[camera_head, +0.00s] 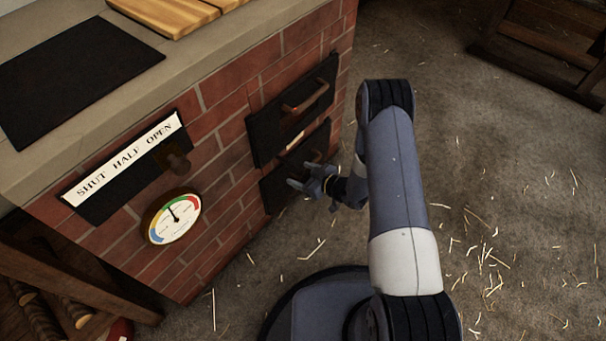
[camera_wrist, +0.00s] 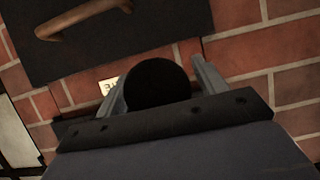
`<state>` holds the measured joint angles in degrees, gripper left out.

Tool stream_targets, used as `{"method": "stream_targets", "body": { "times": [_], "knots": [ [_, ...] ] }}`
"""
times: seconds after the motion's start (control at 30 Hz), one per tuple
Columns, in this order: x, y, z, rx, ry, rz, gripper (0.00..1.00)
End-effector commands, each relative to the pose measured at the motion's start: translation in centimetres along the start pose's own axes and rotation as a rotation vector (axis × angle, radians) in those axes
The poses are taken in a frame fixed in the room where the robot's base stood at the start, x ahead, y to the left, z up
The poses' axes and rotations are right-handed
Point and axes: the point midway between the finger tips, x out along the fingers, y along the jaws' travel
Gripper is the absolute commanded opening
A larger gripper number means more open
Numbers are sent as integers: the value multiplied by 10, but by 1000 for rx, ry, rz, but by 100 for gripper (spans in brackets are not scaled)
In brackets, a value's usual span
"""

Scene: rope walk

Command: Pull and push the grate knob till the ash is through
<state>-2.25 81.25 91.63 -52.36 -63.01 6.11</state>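A round black knob (camera_wrist: 158,82) sits between the two fingers of my gripper (camera_wrist: 160,85) in the wrist view. The left finger is at the knob's edge; the right finger is very close to it. I cannot tell whether they press on it. In the head view my gripper (camera_head: 309,178) is low at the brick stove front, before the lower black door (camera_head: 272,194). The knob is not clearly seen there. A small pale plate (camera_head: 295,141) is above the gripper; it also shows in the wrist view (camera_wrist: 107,86), partly covered. No ash is visible.
The upper black door (camera_head: 270,115) has a copper-coloured handle (camera_head: 306,97). A SHUT HALF OPEN slide plate (camera_head: 128,158) with a dark knob (camera_head: 174,160) and a round dial (camera_head: 172,216) are to the left. The straw-strewn floor (camera_head: 500,190) at right is open.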

Motion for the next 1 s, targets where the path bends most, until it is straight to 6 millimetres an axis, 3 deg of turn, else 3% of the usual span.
{"method": "stream_targets", "body": {
  "times": [0.67, 0.83, 1.0],
  "knots": [
    [0, 0, 0, 0, 0, 0, 11],
    [9, 0, -1, -4, 0, -2, 10],
    [42, 0, -13, -7, 3, -3, 9]
  ]
}}
